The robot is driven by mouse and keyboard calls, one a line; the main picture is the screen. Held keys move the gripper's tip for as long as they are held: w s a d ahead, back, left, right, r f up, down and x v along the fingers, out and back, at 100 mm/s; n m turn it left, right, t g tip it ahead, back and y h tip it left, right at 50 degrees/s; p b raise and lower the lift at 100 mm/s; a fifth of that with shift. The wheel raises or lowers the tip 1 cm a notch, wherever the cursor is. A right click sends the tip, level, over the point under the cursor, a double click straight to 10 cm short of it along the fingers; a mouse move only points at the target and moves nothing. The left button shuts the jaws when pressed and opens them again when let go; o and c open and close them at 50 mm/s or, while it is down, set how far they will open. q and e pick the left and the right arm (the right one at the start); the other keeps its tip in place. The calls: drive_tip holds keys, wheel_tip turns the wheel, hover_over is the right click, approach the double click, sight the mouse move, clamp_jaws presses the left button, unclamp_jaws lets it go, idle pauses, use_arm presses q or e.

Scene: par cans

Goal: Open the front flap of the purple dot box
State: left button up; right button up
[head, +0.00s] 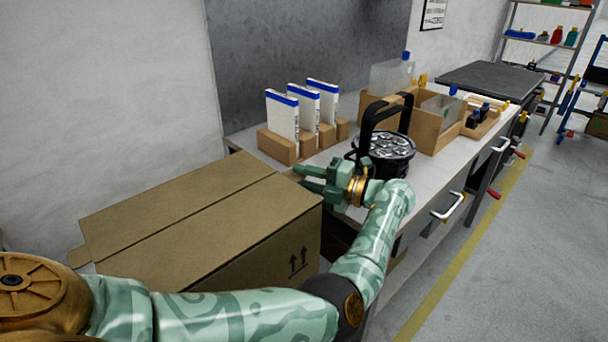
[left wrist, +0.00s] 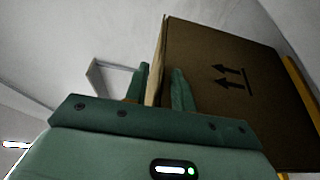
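A brown cardboard box (head: 215,218) fills the lower left of the head view, with a long seam across its top and two printed arrows on its near side. No purple dot shows on it. The box also shows in the left wrist view (left wrist: 215,110). My left gripper (head: 303,178) is at the box's right end. In the left wrist view my left gripper (left wrist: 158,82) has its fingers apart, with a thin cardboard edge (left wrist: 155,75) between them. A gap shows beside this edge, and I cannot tell whether both fingers touch it. My right gripper is out of view.
A black par can (head: 385,152) with a raised yoke stands on the workbench just beyond my left gripper. White-and-blue packs (head: 283,115) stand in cardboard holders behind it. Wooden bins (head: 432,132) are farther right. The floor (head: 500,260) at right is clear.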

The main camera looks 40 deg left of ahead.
use_arm(q)
clamp_jaws()
idle(1.5)
